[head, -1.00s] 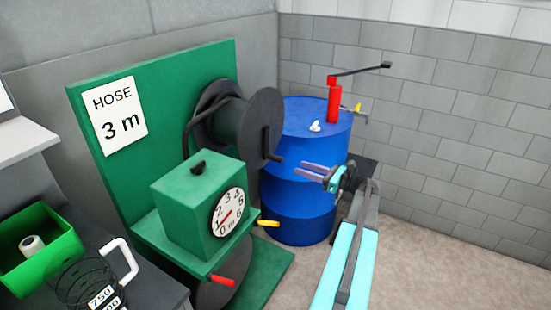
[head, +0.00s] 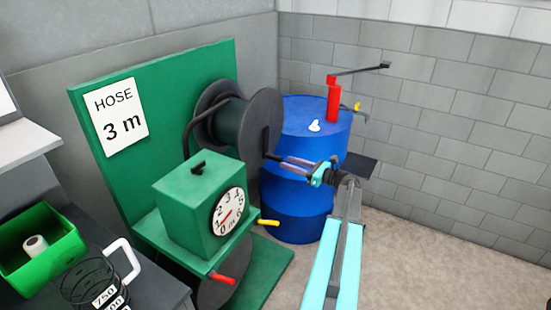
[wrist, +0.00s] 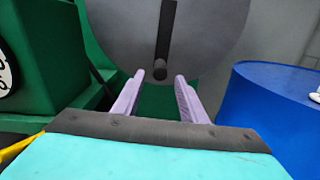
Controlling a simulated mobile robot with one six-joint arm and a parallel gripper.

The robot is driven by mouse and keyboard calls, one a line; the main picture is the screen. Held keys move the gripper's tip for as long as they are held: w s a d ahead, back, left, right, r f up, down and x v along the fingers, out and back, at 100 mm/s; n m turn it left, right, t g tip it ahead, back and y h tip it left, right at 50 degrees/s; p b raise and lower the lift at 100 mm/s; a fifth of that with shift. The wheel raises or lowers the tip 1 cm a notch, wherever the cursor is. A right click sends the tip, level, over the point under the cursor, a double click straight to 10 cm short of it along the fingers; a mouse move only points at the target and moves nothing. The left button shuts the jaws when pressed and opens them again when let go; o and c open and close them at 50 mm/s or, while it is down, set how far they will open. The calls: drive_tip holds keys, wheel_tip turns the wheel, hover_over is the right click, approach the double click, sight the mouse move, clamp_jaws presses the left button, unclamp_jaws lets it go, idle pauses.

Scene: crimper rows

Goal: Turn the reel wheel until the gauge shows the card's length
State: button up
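The dark reel wheel (head: 268,112) stands on the green frame, with a crank arm and a short black handle (head: 273,156) low on its face. The hose card (head: 116,117) reads 3 m. The round gauge (head: 229,211) on the green box has a red needle pointing low left, near the 1 as far as I can tell. My gripper (head: 284,161) is open and empty, its purple fingers close to the handle. In the wrist view, the handle (wrist: 160,70) appears between the fingertips and just beyond them; contact cannot be told.
A blue drum (head: 305,185) with a red pump (head: 334,102) stands right of the reel. Floor at right is clear.

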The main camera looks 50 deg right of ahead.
sight(266, 156)
drive_tip(key=p+x, duration=0.1)
drive_tip(key=x, duration=0.6)
drive_tip(key=shift+w+p, duration=0.1)
drive_tip(key=shift+p, duration=0.2)
clamp_jaws()
drive_tip(key=shift+a, duration=0.3)
drive_tip(key=shift+d, duration=0.15)
drive_tip(key=shift+w, duration=0.1)
